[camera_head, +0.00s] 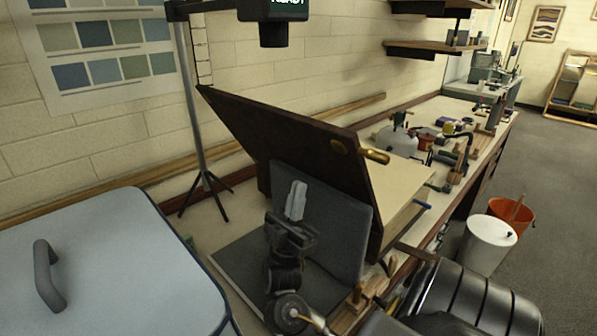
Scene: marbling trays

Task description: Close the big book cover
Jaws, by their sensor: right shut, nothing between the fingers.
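The big book lies on the bench with its dark brown cover (285,128) raised at a steep tilt. The pale page block (395,192) shows to the right, behind the cover. My right gripper (297,200) points upward in front of a tilted grey panel (345,225), on the left side of the cover. Its light fingers are together and empty. I cannot tell whether they touch the panel. My left gripper is not in view.
A tripod stand (203,140) stands left of the cover. A pale blue lid with a handle (110,265) fills the lower left. Tools and jars crowd the bench behind the book. A white bin (485,245) and an orange bucket (520,215) stand on the floor at right.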

